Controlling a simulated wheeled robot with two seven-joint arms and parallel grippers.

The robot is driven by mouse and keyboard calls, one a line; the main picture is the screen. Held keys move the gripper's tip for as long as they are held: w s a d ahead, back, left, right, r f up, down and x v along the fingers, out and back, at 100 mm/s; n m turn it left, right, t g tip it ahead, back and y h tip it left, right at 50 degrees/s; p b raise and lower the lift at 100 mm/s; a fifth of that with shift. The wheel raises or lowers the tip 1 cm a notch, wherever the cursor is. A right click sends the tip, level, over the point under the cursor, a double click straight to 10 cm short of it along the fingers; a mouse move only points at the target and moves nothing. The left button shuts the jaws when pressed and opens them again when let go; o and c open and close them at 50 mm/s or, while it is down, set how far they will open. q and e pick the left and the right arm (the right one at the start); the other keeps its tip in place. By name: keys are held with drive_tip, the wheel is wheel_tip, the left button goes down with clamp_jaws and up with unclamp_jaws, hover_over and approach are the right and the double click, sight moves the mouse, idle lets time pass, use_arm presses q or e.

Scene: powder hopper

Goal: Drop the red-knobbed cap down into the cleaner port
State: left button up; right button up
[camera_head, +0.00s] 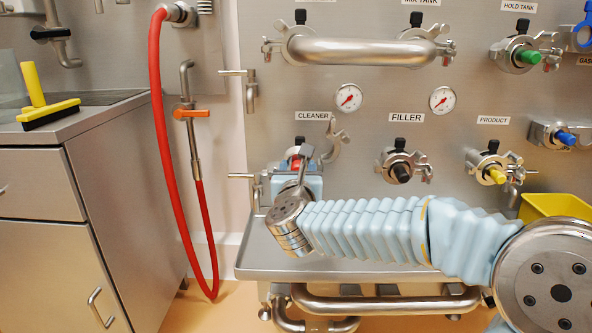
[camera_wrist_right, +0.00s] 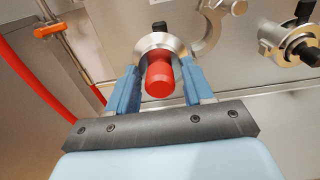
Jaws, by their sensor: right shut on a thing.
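The red-knobbed cap (camera_wrist_right: 160,78) is between the two blue fingers of my right gripper (camera_wrist_right: 159,84), which is shut on its red knob. The cap's round metal flange faces the panel, away from the gripper. In the head view the red knob (camera_head: 293,164) shows just beyond my right wrist, and my right gripper (camera_head: 297,181) is partly hidden by that wrist. The cap is in line with the cleaner port, below the CLEANER label; a black knob (camera_head: 299,140) shows just above. The port's mouth is hidden, so I cannot tell whether cap and port touch. My left gripper is not in view.
An open metal clamp (camera_head: 335,140) hangs right of the cleaner port. The capped filler port (camera_head: 401,168) and product port (camera_head: 493,170) are further right. A metal tray ledge (camera_head: 350,268) runs below. A red hose (camera_head: 156,110) hangs at left; a yellow bin (camera_head: 553,204) stands right.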

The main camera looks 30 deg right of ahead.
drive_tip(key=shift+w+d+r, duration=0.15)
drive_tip(key=shift+d, duration=0.05)
drive_tip(key=p+x, duration=0.4)
drive_tip(key=x, duration=0.4)
drive_tip(key=shift+f, duration=0.3)
wheel_tip(320, 180, down, 3)
drive_tip(key=b, duration=0.3)
drive_tip(key=shift+d+f+b, duration=0.1)
drive_tip(key=shift+d+b, duration=0.05)
drive_tip(key=shift+b, duration=0.25)
drive_tip(key=shift+c, duration=1.1)
drive_tip(key=shift+f+b, duration=0.75)
drive_tip(key=shift+b, duration=0.3)
drive_tip(key=shift+f, duration=0.1)
drive_tip(key=shift+f+b, duration=0.45)
drive_tip(key=shift+b, duration=0.5)
drive_tip(key=o, duration=1.4)
drive_tip(key=shift+w, duration=0.1)
drive_tip(key=shift+c, duration=0.2)
drive_tip(key=shift+o, duration=0.5)
drive_tip(key=shift+r, duration=0.1)
